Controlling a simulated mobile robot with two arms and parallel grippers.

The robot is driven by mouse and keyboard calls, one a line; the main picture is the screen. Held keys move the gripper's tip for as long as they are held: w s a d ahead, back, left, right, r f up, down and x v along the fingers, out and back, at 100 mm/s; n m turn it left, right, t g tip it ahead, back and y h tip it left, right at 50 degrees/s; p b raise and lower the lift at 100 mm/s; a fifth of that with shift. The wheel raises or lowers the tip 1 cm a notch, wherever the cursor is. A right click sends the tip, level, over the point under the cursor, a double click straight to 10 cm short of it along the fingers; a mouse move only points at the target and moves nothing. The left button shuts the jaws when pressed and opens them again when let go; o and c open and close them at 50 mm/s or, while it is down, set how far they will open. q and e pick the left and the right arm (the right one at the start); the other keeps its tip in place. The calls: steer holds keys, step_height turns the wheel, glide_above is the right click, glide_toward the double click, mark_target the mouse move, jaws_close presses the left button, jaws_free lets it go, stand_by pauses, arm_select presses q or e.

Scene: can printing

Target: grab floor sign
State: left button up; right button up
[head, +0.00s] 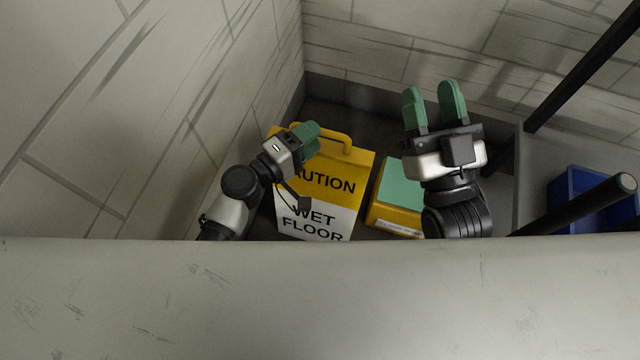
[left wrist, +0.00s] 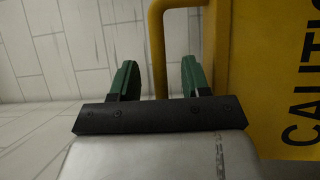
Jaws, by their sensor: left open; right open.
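The floor sign (head: 335,184) is a yellow and white board reading "CAUTION WET FLOOR", standing in the corner between the walls. Its yellow handle (head: 338,137) arches over the top. My left gripper (head: 307,136) is open at the sign's upper left, near the handle. In the left wrist view the handle (left wrist: 157,50) shows between the two green fingers of my left gripper (left wrist: 158,80), and the sign's yellow face (left wrist: 265,80) fills the right side. Whether a finger touches it I cannot tell. My right gripper (head: 434,105) is open and empty, right of the sign.
A yellow box with a green top (head: 400,185) sits right of the sign. A blue bin (head: 590,190) stands on a grey shelf (head: 540,160) with dark posts at the right. Block walls close in the left and back. A pale surface (head: 320,300) crosses the front.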

arm_select(q)
steer(key=shift+x, duration=1.45)
jaws_close()
stand_by(0.4)
